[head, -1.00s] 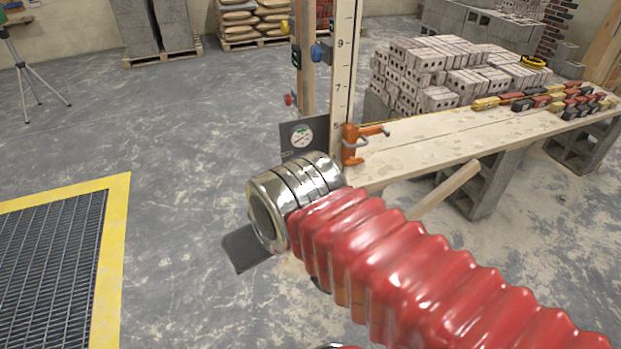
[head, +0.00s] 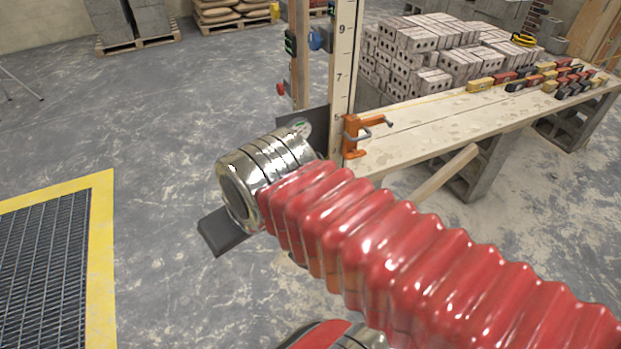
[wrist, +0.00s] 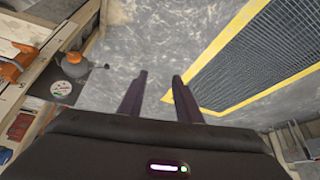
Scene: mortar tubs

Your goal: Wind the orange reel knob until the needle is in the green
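The orange reel knob (wrist: 72,64) shows in the wrist view at the upper left, on a grey reel. Next to it is a round white dial (wrist: 62,88) with a green patch, on a dark plate. The needle is too small to read. In the head view the dial (head: 302,127) is partly covered by my shiny wrist, and the knob is hidden. My gripper (wrist: 158,82) is open and empty, its two dark fingers apart over bare floor, to the right of the knob and not touching it. In the head view only a dark part of it shows.
A numbered wooden post (head: 342,70) stands by a plank bench (head: 430,130) with an orange clamp (head: 354,135). Bricks (head: 440,60) are piled behind it. A yellow-edged floor grate (head: 45,260) lies at the left. The floor between grate and bench is clear.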

